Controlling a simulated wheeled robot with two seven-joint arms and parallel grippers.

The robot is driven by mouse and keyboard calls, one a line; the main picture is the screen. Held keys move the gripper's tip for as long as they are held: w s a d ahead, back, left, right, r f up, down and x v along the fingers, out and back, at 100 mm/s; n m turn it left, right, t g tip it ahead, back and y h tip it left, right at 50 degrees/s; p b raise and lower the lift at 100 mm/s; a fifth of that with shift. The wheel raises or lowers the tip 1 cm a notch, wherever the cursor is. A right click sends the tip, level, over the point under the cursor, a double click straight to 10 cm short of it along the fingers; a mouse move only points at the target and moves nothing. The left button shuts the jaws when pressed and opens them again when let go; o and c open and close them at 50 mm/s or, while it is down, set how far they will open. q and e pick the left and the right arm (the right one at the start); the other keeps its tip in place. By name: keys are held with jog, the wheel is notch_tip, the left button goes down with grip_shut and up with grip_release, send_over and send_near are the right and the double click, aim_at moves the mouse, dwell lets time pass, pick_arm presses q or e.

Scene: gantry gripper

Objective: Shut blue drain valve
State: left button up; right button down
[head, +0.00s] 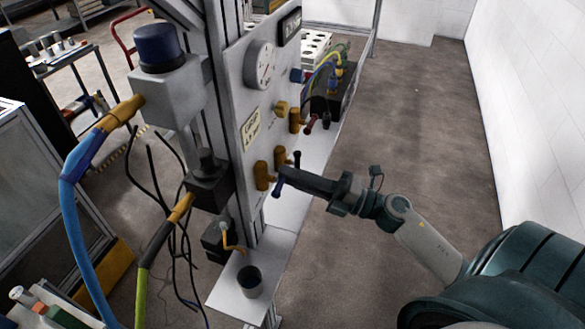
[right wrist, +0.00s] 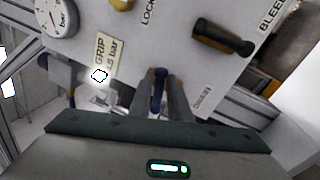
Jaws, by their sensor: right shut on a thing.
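The blue drain valve has a brass body (head: 262,176) low on the grey panel and a small blue lever (head: 277,190). The fingers hide part of the lever and the valve stem. My left gripper is not in view.
A pressure gauge (head: 261,64) is above. In the right wrist view a black-handled valve (right wrist: 223,40) is near the BLEED label. A dark cup (head: 249,281) stands on the ledge. Floor at right is clear.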

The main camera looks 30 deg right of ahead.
jog(key=shift+f+m+t+h+p, duration=0.15)
jog(key=shift+m+p, duration=0.25)
jog(key=shift+m, duration=0.4)
jog(key=shift+f+m+t+h+p, duration=0.1)
jog(key=shift+m+t+h+p, duration=0.2)
jog(key=shift+m, duration=0.5)
jog(key=c, duration=1.8)
grip_release()
jog(key=shift+o, duration=0.2)
jog(key=shift+f, duration=0.1)
jog(key=b+v, duration=0.7)
jog(key=v, duration=1)
jog(key=shift+d+b, duration=0.25)
jog(key=shift+b, duration=0.15)
jog(key=shift+s+f, duration=0.1)
